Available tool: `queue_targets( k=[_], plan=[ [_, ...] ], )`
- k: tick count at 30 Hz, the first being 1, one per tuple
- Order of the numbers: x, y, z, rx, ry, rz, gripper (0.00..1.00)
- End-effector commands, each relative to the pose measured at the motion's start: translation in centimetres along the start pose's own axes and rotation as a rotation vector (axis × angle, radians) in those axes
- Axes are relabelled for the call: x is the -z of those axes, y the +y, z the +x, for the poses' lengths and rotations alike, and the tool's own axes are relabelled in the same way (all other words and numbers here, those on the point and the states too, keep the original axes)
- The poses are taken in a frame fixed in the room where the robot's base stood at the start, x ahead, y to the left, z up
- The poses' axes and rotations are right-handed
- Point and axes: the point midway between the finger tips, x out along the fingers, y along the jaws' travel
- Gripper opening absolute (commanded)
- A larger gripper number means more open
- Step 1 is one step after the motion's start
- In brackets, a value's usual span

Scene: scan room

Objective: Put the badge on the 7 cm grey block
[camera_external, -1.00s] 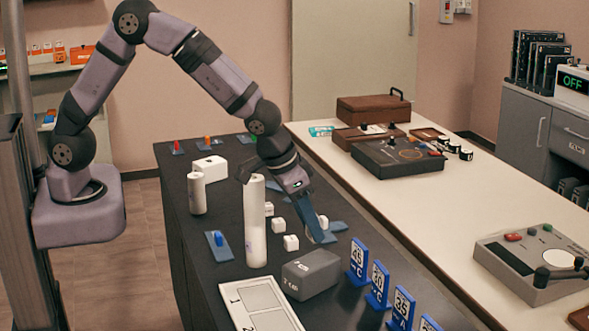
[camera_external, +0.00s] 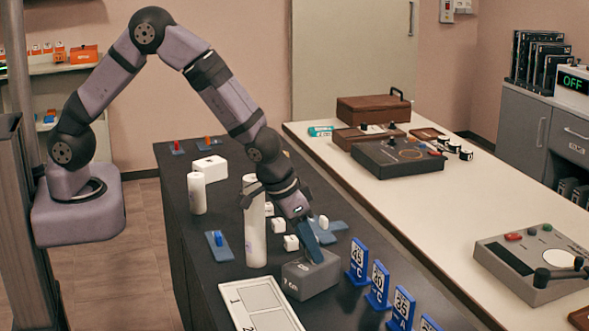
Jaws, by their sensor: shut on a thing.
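The 7 cm grey block (camera_external: 310,281) lies on the dark table, with "7 cm" printed on its near left end. My gripper (camera_external: 316,257) points down at the top of the block, with its fingertips at or just above the top face. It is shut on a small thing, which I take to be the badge. The blue-grey fingers hide most of it, so its shape is unclear. I cannot tell whether it touches the block.
A tall white cylinder (camera_external: 254,225) stands close left of my gripper. Blue number signs (camera_external: 378,285) stand to the right of the block. A white numbered board (camera_external: 262,303) lies in front. Small white cubes (camera_external: 291,243) and a blue peg plate (camera_external: 219,245) are nearby.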

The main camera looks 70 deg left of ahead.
Motion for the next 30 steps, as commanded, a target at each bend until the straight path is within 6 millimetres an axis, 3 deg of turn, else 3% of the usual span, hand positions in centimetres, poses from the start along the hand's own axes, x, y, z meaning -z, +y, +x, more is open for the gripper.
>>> queue_targets(
  k=[5, 6, 8, 23, 30],
  plan=[
    [-0.1, 0.0, 0.4, 0.000, 0.001, 0.000, 0.14],
    [-0.1, 0.0, 0.3, 0.000, 0.000, 0.000, 0.45],
    [-0.1, 0.0, 0.2, 0.000, 0.000, 0.000, 0.54],
    [0.1, 0.0, -0.4, -0.001, 0.002, 0.000, 0.54],
    [0.1, 0.0, -3.3, -0.001, 0.005, -0.001, 0.54]
  ],
)
